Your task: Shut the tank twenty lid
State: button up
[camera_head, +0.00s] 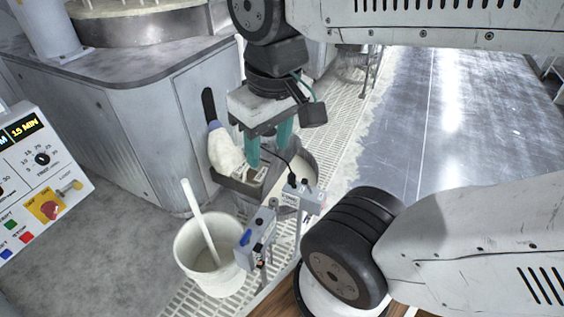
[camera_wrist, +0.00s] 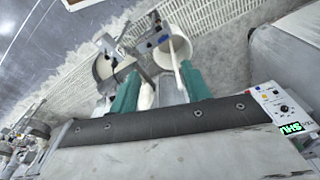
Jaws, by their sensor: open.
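My gripper (camera_head: 268,152) has two teal fingers pointing down, apart, with nothing seen held between them. In the wrist view the fingers (camera_wrist: 158,88) also stand apart. Below and beside them is a grey metal holder (camera_head: 229,182) with a white bottle-like item (camera_head: 222,150) at its left. A round grey vessel (camera_head: 312,158) stands just right of the fingers, partly hidden by the gripper and a small bracket; it also shows in the wrist view (camera_wrist: 98,68). I cannot make out a number twenty or tell which part is the tank lid.
A white bucket (camera_head: 184,252) with a pale stick stands in front of the vessel. A small grey box with a blue mark (camera_head: 256,232) is beside it. A control panel (camera_head: 40,185) is at left, a large machine cabinet (camera_head: 125,125) behind.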

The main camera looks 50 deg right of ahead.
aim_at(277, 167)
jog(key=u, duration=0.05)
jog(key=k, duration=1.15)
jog(key=z, duration=1.2)
jog(key=i, duration=1.3)
jog(key=u, duration=0.55)
jog(key=i, duration=0.5)
jog(key=u, duration=0.45)
